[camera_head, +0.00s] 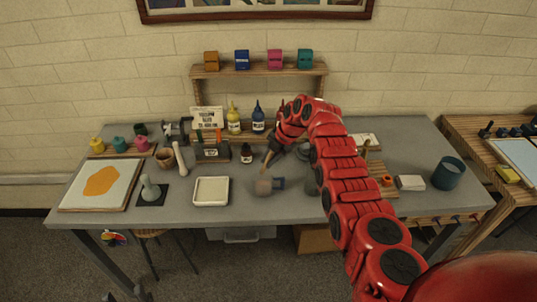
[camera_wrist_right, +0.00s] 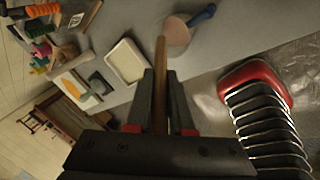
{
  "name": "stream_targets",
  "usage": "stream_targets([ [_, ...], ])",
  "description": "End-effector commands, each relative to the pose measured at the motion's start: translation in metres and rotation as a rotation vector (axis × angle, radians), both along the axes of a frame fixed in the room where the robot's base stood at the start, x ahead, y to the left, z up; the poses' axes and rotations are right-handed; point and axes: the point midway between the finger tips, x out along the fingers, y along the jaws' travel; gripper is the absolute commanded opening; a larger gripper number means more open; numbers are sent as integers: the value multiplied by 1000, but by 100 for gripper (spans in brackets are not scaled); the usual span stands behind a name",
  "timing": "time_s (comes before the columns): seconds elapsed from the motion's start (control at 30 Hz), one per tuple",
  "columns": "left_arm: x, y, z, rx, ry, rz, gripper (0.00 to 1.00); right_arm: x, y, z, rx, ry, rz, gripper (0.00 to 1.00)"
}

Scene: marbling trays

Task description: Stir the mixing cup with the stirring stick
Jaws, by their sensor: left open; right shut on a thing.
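My right gripper (camera_head: 275,146) is shut on a thin wooden stirring stick (camera_wrist_right: 160,62), which juts out beyond the fingertips and leans down over the middle of the grey table. A round brownish-pink thing with a blue handle (camera_head: 264,187) stands near the table's front, just below the stick in the head view. It also shows in the right wrist view (camera_wrist_right: 177,32), past the stick's tip. It may be the mixing cup; I cannot make out its inside. The stick appears apart from it.
A pale shallow tray (camera_head: 211,204) lies to the left, with a brown pot (camera_head: 165,152) beyond it. A teal cup (camera_head: 447,174) stands at the right. My right arm hides part of the table.

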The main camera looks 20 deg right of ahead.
Motion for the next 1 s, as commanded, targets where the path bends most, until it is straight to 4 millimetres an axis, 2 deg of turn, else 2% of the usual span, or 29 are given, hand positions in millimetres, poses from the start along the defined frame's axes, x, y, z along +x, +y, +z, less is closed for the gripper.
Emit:
stream_targets([
  [0.03, 0, 0, -13, 0, 1, 0, 50, 0, 0, -12, 0, 1, 1, 0],
  [0.7, 0, 0, -80, 0, 1, 0, 50, -1, 1, -68, 1, 3, 0, 0],
  [1.0, 0, 0, -97, 0, 1, 0, 50, -1, 0, -83, 1, 3, 0, 0],
])
